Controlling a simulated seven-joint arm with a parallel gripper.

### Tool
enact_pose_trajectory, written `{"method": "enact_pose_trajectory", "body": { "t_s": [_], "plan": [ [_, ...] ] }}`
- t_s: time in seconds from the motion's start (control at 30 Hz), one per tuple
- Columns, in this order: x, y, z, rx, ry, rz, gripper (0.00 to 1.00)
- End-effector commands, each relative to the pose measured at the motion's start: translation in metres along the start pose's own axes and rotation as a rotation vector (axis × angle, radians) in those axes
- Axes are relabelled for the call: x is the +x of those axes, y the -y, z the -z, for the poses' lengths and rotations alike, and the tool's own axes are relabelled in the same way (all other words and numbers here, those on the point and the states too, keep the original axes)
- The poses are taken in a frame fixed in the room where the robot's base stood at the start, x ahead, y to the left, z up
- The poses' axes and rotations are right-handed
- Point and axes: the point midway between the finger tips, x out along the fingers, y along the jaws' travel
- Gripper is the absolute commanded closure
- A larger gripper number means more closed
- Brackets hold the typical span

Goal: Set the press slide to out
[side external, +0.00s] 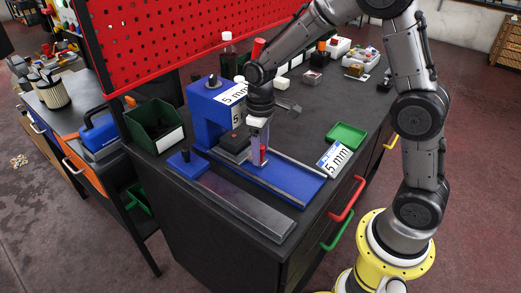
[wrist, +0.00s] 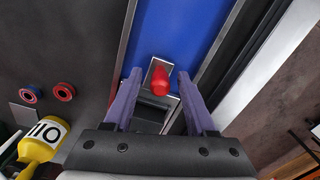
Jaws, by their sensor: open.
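The blue press (side external: 208,108) stands on the dark bench with a long blue base (side external: 300,180) edged by metal rails. The press slide (side external: 236,147), a dark grey block, sits at the press end of the base, under the press head. The rest of the base towards the front is bare. The slide's red knob (wrist: 160,80) stands up between my fingers in the wrist view. My gripper (wrist: 160,74) is open, pointing down, one purple finger on each side of the knob; gaps show on both sides. In the side view my gripper (side external: 260,160) partly hides the knob.
A long grey metal bar (side external: 235,198) with a blue end lies beside the base. A green bin (side external: 155,125) stands left. A green tray (side external: 346,135) and a "5 mm" card (side external: 334,160) lie right.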

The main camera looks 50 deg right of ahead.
Motion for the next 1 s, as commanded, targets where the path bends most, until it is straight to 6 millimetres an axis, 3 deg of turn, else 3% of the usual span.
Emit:
{"method": "enact_pose_trajectory", "body": {
  "t_s": [0.33,0.6,0.67,1.0],
  "plan": [
    [0.004,0.0,-0.0001,0.0,0.0,0.0,0.43],
    [0.0037,0.0,-0.0001,0.0,0.0,0.0,0.92],
    [0.0036,0.0,-0.0001,0.0,0.0,0.0,1.0],
    [0.0034,0.0001,0.0,0.0,0.0,0.0,1.0]
  ]
}}
